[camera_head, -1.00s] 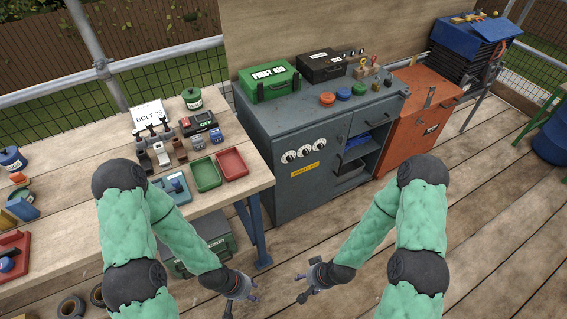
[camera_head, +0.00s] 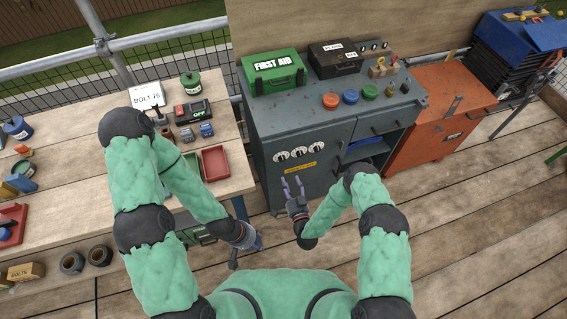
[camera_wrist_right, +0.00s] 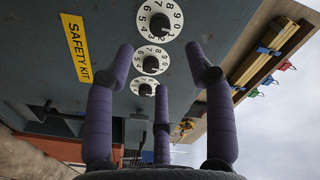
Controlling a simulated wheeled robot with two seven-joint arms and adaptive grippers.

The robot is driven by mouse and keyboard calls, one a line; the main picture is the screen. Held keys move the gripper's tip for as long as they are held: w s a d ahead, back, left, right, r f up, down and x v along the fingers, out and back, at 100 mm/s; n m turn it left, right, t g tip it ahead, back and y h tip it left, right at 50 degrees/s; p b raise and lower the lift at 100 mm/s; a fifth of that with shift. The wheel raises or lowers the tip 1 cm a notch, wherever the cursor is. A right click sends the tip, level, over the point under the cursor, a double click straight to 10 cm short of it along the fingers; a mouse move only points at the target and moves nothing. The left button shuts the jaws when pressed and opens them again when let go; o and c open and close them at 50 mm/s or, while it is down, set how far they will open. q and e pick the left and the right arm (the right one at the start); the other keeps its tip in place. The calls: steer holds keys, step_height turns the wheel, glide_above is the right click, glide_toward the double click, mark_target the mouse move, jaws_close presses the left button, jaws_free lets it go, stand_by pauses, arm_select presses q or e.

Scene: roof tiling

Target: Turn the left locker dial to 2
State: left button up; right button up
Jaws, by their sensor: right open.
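Three white round dials with black knobs sit in a row on the grey locker (camera_head: 262,185). The left locker dial (camera_head: 281,156) is at the row's left end; in the right wrist view it is the nearest, topmost one (camera_wrist_right: 159,20). Its exact setting is unclear to me. The middle dial (camera_wrist_right: 151,60) and right dial (camera_wrist_right: 144,88) follow below it there. My right gripper (camera_head: 293,184) is open and empty, its purple fingers pointing at the locker front just below the dials, apart from them. My left gripper (camera_head: 246,250) hangs low beside the workbench; its finger opening is unclear.
A yellow SAFETY KIT label (camera_wrist_right: 75,47) is below the dials. The locker top holds a green first aid box (camera_head: 273,72), a black case (camera_head: 338,58) and coloured round lids. An orange cabinet (camera_head: 440,125) stands right. A cluttered workbench (camera_head: 228,165) stands left.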

mark_target(282, 161)
steer(key=b+x, duration=0.1)
steer(key=x, duration=0.8)
steer(key=shift+w+a, duration=0.15)
steer(key=shift+w, duration=0.25)
jaws_close()
